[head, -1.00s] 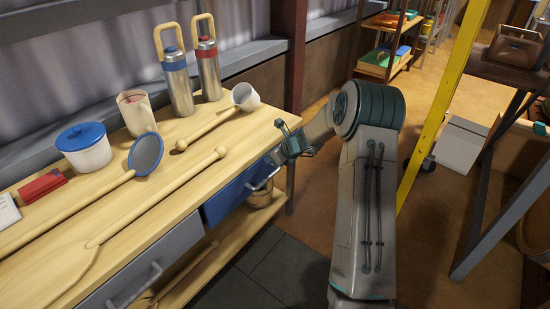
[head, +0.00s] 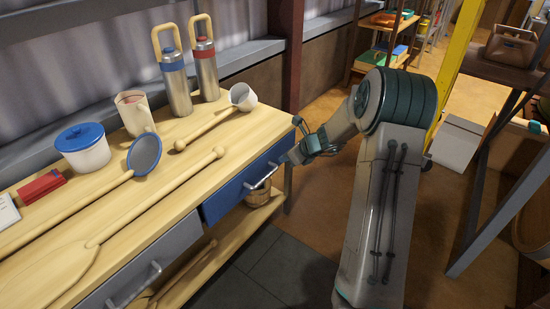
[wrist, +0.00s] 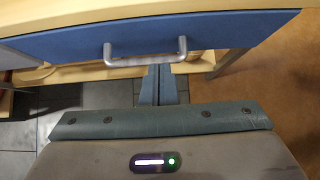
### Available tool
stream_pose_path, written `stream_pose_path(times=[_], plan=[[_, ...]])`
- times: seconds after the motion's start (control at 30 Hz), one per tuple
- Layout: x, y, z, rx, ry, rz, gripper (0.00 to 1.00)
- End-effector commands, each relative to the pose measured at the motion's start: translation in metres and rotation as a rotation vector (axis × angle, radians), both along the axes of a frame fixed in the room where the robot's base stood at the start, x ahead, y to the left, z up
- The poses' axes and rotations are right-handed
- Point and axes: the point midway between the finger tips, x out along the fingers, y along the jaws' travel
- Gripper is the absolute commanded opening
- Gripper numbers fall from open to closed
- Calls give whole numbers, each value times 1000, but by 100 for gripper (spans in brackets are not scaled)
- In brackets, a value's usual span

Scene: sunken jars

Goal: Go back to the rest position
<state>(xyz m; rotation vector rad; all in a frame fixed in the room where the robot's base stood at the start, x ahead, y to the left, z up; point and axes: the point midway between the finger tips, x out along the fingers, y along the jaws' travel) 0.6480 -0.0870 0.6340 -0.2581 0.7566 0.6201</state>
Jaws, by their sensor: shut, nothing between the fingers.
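My gripper (head: 289,157) is just in front of the blue drawer (head: 226,193) at the right end of the wooden workbench. In the wrist view my gripper's fingers (wrist: 158,70) are together and empty, just below the metal handle (wrist: 145,48) of the blue drawer (wrist: 220,32). They look apart from the handle. The drawer looks shut, flush under the bench top. My arm reaches in from the right of the head view.
The workbench (head: 185,192) holds two steel flasks, a mug, a blue-lidded pot (head: 84,150), a red box and long-handled tools. A grey drawer (head: 150,265) is left of the blue one. A yellow post (head: 456,60) and dark stand are at right. Open floor lies between.

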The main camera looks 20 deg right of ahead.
Motion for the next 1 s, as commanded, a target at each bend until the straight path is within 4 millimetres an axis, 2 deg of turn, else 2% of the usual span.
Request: stream_pose_path(times=[0.03, 0.2, 0.5, 0.57, 0.67, 0.8, 1.0], plan=[[-6, -7, 11, -2, -1, -4, 0], [-20, -18, 26, -2, 1, -5, 0], [-26, -19, 32, -2, 2, 2, 0], [-30, -11, 48, -35, -12, 49, 0], [-45, 9, 83, -129, -45, 187, 0], [-83, 44, 145, -317, -110, 476, 0], [-148, 81, 221, -581, -204, 901, 0]])
